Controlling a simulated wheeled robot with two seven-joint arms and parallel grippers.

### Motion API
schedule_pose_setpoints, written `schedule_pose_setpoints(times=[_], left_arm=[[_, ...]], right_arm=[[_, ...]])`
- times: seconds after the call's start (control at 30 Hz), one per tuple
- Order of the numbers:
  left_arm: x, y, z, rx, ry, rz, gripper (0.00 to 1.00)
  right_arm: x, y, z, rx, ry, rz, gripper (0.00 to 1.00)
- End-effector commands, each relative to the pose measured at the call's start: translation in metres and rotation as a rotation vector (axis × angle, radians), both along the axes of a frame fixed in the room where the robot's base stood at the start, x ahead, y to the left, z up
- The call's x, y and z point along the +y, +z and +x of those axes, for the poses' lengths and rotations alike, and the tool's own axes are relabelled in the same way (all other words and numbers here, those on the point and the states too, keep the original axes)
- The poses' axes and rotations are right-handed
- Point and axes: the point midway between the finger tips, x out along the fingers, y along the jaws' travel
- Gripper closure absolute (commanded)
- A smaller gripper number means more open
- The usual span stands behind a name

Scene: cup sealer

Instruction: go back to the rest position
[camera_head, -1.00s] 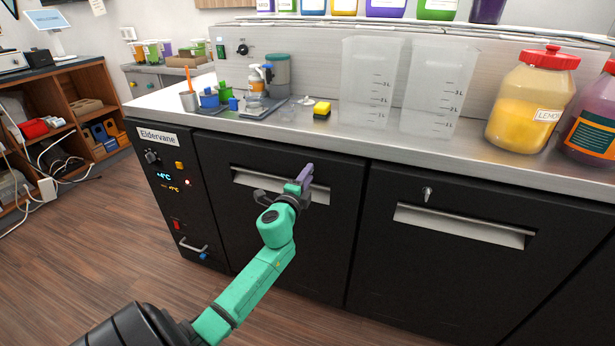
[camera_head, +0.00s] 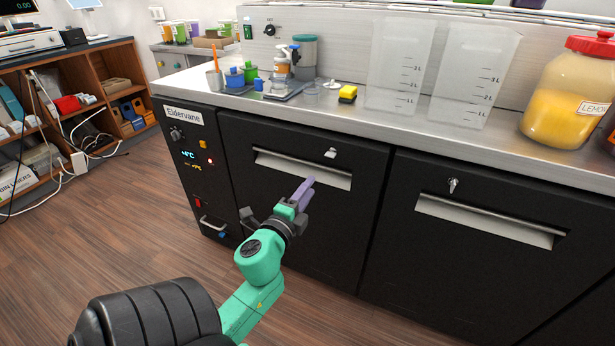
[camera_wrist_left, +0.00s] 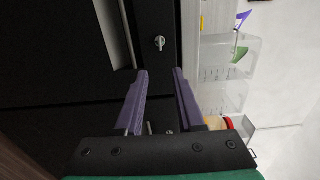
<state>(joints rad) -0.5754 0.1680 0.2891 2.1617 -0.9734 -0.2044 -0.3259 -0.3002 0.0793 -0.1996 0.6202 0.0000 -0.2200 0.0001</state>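My left gripper (camera_head: 304,192) has purple fingers and a green wrist. In the head view it hangs in front of the left black cabinet door (camera_head: 325,235), over the lower right part of that door's handle. In the left wrist view, the two fingers (camera_wrist_left: 160,74) stand apart with nothing between them, so it is open and empty. My right gripper is in neither view.
Door handles (camera_head: 485,220) face me. Wooden floor (camera_head: 110,225) is open at the left.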

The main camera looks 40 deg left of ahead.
Motion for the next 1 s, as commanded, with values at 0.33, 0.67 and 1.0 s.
schedule_pose_setpoints(times=[0.33, 0.67, 1.0], left_arm=[[0.0, 0.0, 0.001, 0.0, 0.0, -0.001, 0.62], [-0.002, -0.143, 0.0, 0.239, 0.042, -0.395, 0.62], [-0.09, -0.396, -0.166, 0.766, 0.391, -1.08, 0.62]], right_arm=[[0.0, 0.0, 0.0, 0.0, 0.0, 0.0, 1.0], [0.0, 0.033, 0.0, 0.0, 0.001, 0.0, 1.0], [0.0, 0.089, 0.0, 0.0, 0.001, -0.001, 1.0]])
